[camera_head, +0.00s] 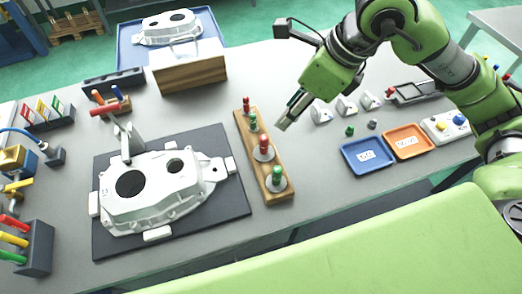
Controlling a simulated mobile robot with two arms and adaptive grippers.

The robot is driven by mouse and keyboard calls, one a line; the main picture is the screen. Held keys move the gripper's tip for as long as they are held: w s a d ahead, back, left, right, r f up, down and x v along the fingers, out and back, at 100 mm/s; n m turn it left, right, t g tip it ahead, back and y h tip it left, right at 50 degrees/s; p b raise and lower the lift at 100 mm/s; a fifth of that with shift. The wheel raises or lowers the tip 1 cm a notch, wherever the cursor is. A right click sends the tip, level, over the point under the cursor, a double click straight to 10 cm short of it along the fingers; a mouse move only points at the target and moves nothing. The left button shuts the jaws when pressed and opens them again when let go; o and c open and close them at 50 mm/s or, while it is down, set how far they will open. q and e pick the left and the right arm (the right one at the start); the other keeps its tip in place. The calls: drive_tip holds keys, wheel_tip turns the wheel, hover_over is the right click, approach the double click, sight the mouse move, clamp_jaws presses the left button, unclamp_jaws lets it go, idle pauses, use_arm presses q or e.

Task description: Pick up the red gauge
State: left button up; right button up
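A wooden gauge stand (256,165) runs lengthwise near the middle of the table. It bears two red-handled gauges, a smaller red gauge (246,104) at its far end and a larger red gauge (263,142) nearer the front. A small green gauge (253,122) and a larger green gauge (277,175) also stand on it. The gauges look upright. My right gripper (287,120) hangs just right of the stand, pointing down and apart from the gauges. I see no object between its fingers, but their gap cannot be made out. My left gripper is not in view.
A white casting (158,190) lies on a dark mat (222,214) left of the stand. A blue tray (368,168) and an orange tray (408,155) are to the right. A wooden block (190,74) stands behind. Racks with coloured handles line the left edge.

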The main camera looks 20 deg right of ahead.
sight(266, 138)
drive_tip(key=p+x, duration=0.1)
drive_tip(key=x, duration=0.8)
drive_tip(key=shift+a+f+p, duration=0.2)
drive_tip(key=shift+f+p, duration=0.1)
drive_tip(key=shift+p, duration=0.15)
drive_tip(key=x, duration=0.1)
drive_tip(key=p+x, duration=0.1)
drive_tip(key=x, duration=0.1)
drive_tip(key=shift+a+f, duration=0.2)
drive_tip(key=shift+a, duration=0.15)
drive_tip(key=shift+w+a+f, duration=0.1)
drive_tip(key=shift+w+f, duration=0.05)
drive_tip(key=shift+f, duration=0.3)
clamp_jaws()
